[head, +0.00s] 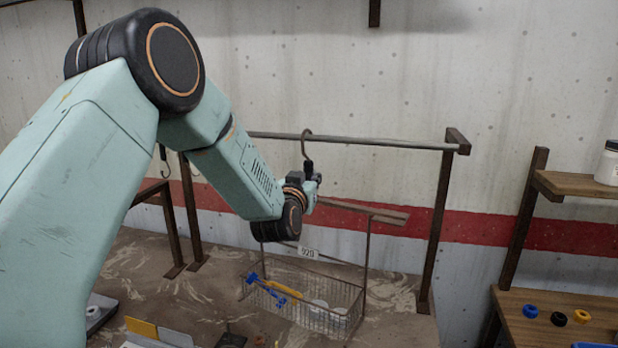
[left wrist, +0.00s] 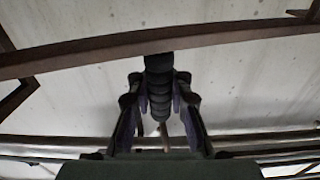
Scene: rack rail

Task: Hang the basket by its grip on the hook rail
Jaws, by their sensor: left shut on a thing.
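The wire basket (head: 340,321) hangs upright below a brown crossbar (head: 385,214) with a dark grip and a curved metal hook (head: 306,138) above. My left gripper (head: 309,176) is shut on the grip. In the left wrist view the ribbed black grip (left wrist: 158,88) sits between the fingers (left wrist: 160,112). The hook is at the height of the hook rail (head: 385,143) and overlaps it in the head view; I cannot tell whether it rests on it. The basket holds a blue tool, a yellow item and white round items. My right gripper is not in view.
Brown posts (head: 437,235) carry the rail at both ends. Another dark hook (head: 164,160) hangs at the left. A shelf (head: 575,184) with a white jar (head: 608,163) stands at the right, above a board with several coloured rings (head: 558,319).

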